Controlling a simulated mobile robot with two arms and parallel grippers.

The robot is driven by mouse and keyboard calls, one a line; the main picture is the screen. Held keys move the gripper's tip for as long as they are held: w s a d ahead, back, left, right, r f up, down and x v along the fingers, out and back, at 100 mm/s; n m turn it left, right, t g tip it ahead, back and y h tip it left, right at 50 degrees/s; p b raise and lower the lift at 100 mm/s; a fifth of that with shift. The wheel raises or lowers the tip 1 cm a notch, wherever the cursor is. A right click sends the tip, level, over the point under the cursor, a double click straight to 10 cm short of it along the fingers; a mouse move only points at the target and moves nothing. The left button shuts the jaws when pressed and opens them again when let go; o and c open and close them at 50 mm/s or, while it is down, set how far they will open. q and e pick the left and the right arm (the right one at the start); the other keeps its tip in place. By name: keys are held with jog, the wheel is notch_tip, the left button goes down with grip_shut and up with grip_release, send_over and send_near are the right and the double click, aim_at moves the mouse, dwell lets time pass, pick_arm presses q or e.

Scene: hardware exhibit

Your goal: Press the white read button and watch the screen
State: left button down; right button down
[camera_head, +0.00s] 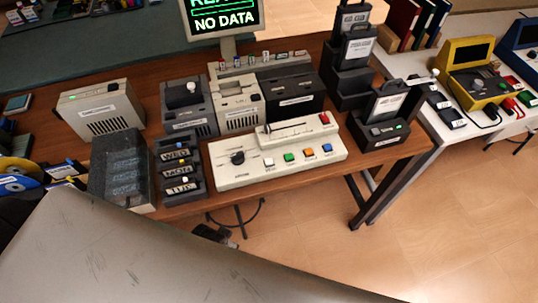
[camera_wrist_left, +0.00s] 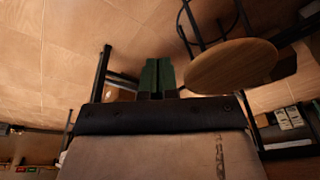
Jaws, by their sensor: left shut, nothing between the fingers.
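The white button (camera_head: 268,162) is at the left end of a row of coloured buttons on the front of a cream console (camera_head: 225,176). Its label is too small to read. The screen (camera_head: 223,17) stands behind at the top, cut off by the frame edge. It shows bright text, with "NO DATA" legible on its lower line. My left gripper (camera_wrist_left: 157,66) shows in the left wrist view with its two green fingers together and empty, over the floor near a stool. It is well away from the button. My right gripper is in neither view.
A green button (camera_head: 289,157), an orange button (camera_head: 309,153) and a blue button (camera_head: 327,148) sit right of the white one. A day-labelled rack (camera_head: 176,170) stands left of the console. A round wooden stool (camera_wrist_left: 231,66) shows in the wrist view.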

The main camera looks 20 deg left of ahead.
pick_arm(q)
jog(key=w+d+r+m+t+h+p, duration=0.1)
jog(key=w+d+r, duration=0.1)
jog(key=r, duration=0.9)
jog(key=w+d+r+m+t+p, duration=0.1)
jog(key=w+r+t, duration=0.15)
jog(key=r, duration=0.95)
jog(key=w+d+r+m+h, duration=0.6)
jog(key=w+d+r+m, duration=0.1)
jog(key=w+d+m, duration=0.25)
jog(key=w+a+r+m, duration=0.2)
jog(key=w+a+m, duration=0.3)
jog(key=shift+w+a, duration=0.2)
jog(key=shift+w, duration=0.05)
jog(key=shift+f, duration=0.2)
